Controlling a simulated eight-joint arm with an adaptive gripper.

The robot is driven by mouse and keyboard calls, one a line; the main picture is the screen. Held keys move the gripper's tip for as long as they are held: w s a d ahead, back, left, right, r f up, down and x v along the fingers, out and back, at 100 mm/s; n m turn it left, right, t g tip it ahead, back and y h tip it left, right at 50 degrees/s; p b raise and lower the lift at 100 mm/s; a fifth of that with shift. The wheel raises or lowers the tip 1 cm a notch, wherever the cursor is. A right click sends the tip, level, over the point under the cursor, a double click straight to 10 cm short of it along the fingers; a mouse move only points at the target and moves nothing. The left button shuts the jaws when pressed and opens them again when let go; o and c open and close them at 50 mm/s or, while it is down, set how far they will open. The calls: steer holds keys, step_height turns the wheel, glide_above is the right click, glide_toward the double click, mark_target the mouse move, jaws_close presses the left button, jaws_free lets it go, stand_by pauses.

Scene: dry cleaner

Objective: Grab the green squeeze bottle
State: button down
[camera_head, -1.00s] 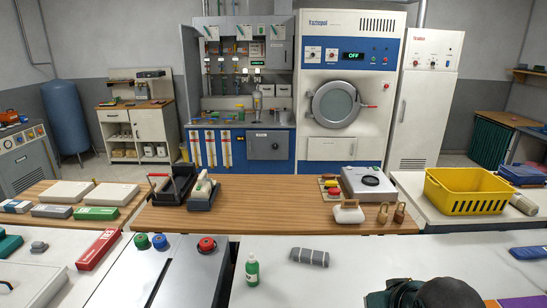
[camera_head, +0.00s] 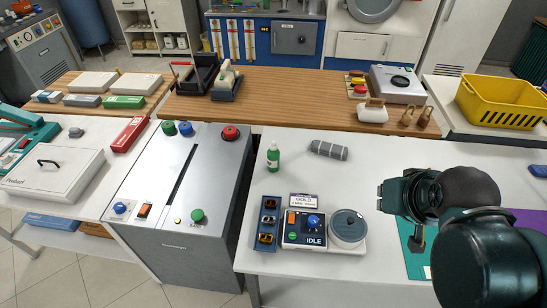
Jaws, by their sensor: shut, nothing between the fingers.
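The green squeeze bottle (camera_head: 273,157) stands upright on the white table (camera_head: 375,163), near its left edge, with a white cap on top. My gripper (camera_head: 383,197) is at the right, on the end of my dark arm, clearly apart from the bottle and to its right. It is seen from the side and looks small and shut, with nothing held in it. The bottle is fully in view.
A grey roll (camera_head: 328,150) lies just right of the bottle. In front stand a control box (camera_head: 303,229), a round grey-lidded pot (camera_head: 347,227) and a blue tray (camera_head: 267,223). A metal cabinet (camera_head: 178,181) stands left. The table is clear between bottle and gripper.

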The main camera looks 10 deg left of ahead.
steer(key=c, duration=1.7)
jaws_free()
